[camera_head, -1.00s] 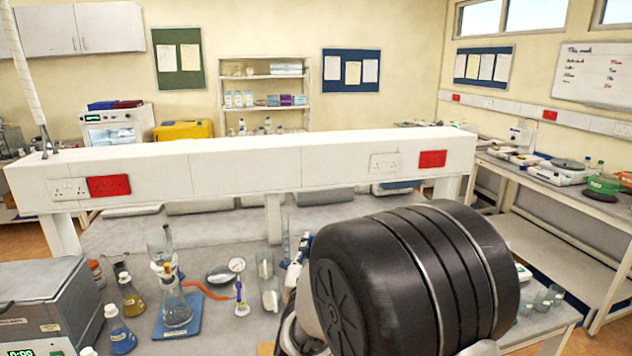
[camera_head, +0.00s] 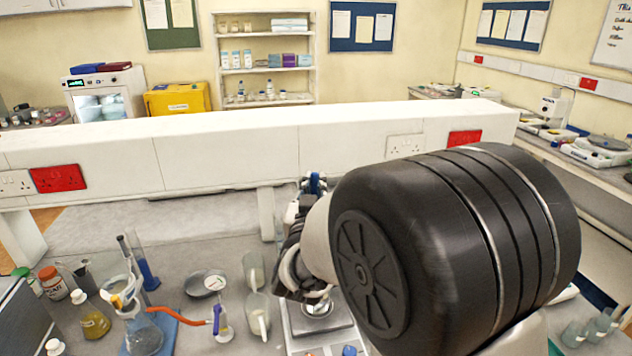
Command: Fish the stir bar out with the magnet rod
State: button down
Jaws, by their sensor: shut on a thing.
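My gripper (camera_head: 295,272) shows in the head view, partly behind my own dark arm joint. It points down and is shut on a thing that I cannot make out. Just below it is a flat grey bench device (camera_head: 330,342) with a shiny round metal piece (camera_head: 318,309) on top, partly covered by my arm. I cannot pick out the stir bar or the magnet rod.
A bottle of yellow liquid (camera_head: 94,322) is further left. A raised white socket rail (camera_head: 260,150) crosses behind.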

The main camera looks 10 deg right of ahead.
jog(key=shift+s+f, duration=0.1)
jog(key=shift+f, duration=0.45)
jog(key=shift+f+b, duration=0.95)
jog(key=shift+f, duration=0.4)
notch_tip(320, 180, down, 6)
jog(key=b, duration=0.6)
jog(key=shift+f+b, duration=0.2)
jog(key=shift+b, duration=0.2)
jog(key=shift+f, duration=0.25)
jog(key=shift+r, duration=0.2)
